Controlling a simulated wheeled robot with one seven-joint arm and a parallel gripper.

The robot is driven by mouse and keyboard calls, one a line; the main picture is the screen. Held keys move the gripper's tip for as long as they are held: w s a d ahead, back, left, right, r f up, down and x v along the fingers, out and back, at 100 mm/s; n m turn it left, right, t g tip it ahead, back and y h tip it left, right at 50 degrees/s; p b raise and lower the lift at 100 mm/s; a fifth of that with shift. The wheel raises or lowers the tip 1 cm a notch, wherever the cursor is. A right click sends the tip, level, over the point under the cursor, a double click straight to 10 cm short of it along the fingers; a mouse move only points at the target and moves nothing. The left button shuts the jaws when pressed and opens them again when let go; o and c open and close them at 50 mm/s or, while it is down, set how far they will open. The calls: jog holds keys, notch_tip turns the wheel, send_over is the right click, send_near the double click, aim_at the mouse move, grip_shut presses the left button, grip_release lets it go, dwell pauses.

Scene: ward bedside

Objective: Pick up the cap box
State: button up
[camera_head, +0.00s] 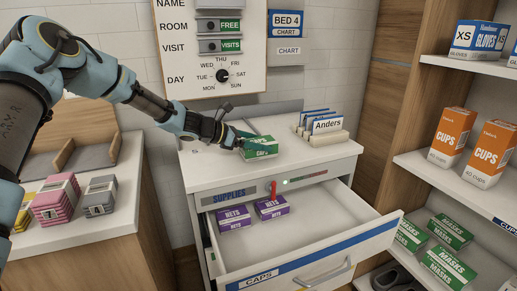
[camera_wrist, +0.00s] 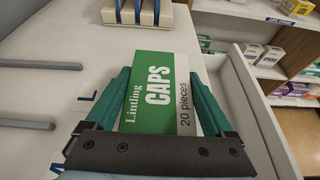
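The cap box (camera_head: 261,147) is green with a white side and rests on the white top of the supplies cabinet. The wrist view shows its label, "CAPS, 20 pieces" (camera_wrist: 155,95). My gripper (camera_head: 243,139) is at the box, coming from the left side in the head view. In the wrist view my gripper's (camera_wrist: 159,75) two teal fingers lie along the box's two long sides, with the box between them. Little or no gap shows at the fingertips, and I cannot tell whether they press on it.
The drawer (camera_head: 318,232) below is pulled open, with two purple nets boxes (camera_head: 235,218) inside. A card rack (camera_head: 322,128) stands on the cabinet top behind the box. Shelves at the right hold orange cups boxes (camera_head: 491,150) and green masks boxes (camera_head: 449,267). Packs lie at the left (camera_head: 56,200).

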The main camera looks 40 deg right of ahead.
jog(key=c, duration=0.8)
